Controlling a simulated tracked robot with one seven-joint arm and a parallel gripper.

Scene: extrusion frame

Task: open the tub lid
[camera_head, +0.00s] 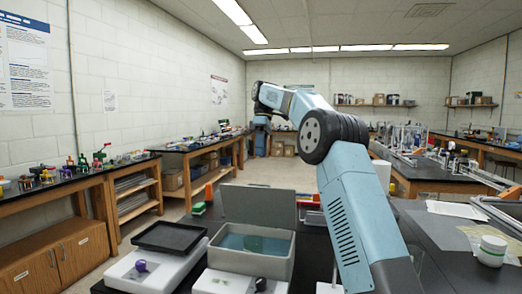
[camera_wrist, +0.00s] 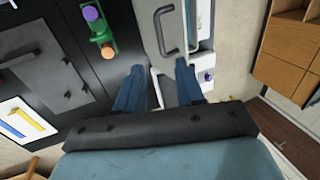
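The grey tub (camera_head: 272,264), with a teal inside, stands on the dark bench in the head view. Its grey lid (camera_head: 258,206) stands raised and near upright at the tub's back edge. In the wrist view a light grey panel (camera_wrist: 150,20), seemingly the lid, bears a dark bar handle (camera_wrist: 164,32). My gripper (camera_wrist: 160,73) has its two blue fingers spread apart with nothing between them. The handle lies beyond the fingertips, apart from them. In the head view my arm reaches up and away past the tub, and the fingers are too small to make out.
A black tray (camera_head: 168,237) on a white box stands left of the tub. A white jar (camera_head: 492,250) stands at the right. In the wrist view a green part (camera_wrist: 101,32) with purple and orange knobs lies beside the panel. Wooden cupboards (camera_wrist: 285,55) show at the right.

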